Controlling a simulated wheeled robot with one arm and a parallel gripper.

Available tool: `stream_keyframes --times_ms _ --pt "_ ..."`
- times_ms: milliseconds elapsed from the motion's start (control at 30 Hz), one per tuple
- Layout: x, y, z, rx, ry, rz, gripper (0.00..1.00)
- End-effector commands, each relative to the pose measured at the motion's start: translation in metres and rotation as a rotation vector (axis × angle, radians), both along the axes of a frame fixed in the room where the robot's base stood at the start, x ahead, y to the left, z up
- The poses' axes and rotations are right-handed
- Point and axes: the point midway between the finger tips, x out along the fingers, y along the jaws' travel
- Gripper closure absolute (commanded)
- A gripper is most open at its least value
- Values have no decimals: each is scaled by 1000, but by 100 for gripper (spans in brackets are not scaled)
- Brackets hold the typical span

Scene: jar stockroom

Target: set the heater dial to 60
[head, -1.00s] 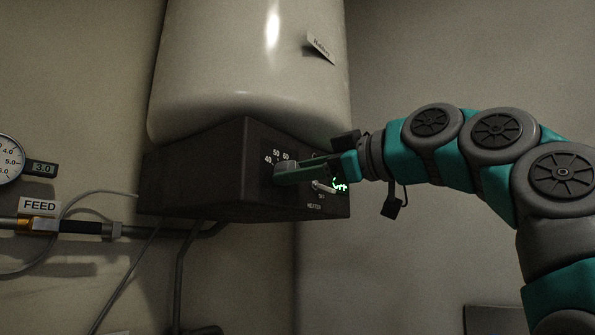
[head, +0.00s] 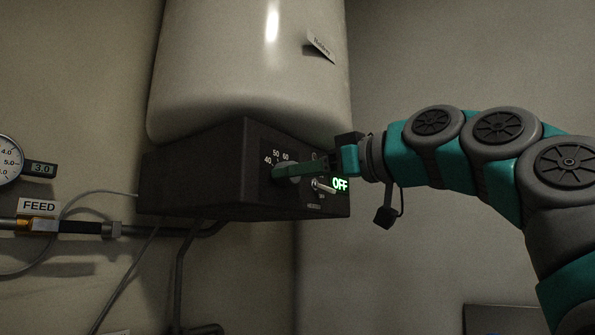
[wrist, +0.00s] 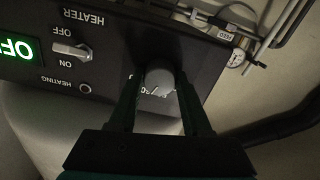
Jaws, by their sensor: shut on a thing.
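The heater box (head: 190,172) is dark and sits under a white tank. Its front carries the dial, with 40, 50 and 60 printed above it in the head view. The round grey dial knob (wrist: 159,76) shows between my fingers in the wrist view. My gripper (head: 284,172) is shut on the knob, with one finger on each side; it also shows in the wrist view (wrist: 160,88). The fingers hide most of the dial in the head view, and I cannot read its setting. A green display (head: 340,184) reads OFF.
A toggle switch (head: 322,187) marked ON and OFF sits beside the dial, close to my fingers. The white tank (head: 230,80) is just above the box. A pipe labelled FEED (head: 38,207) and a gauge (head: 8,160) are at left.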

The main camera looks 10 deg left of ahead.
Motion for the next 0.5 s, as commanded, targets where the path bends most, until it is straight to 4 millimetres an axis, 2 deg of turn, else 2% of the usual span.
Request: stream_keyframes --times_ms 300,333,500 --pt "0 1 -2 -4 4 1 100" --pt "0 1 -2 -4 3 1 50" --pt "0 1 -1 -3 2 0 31"
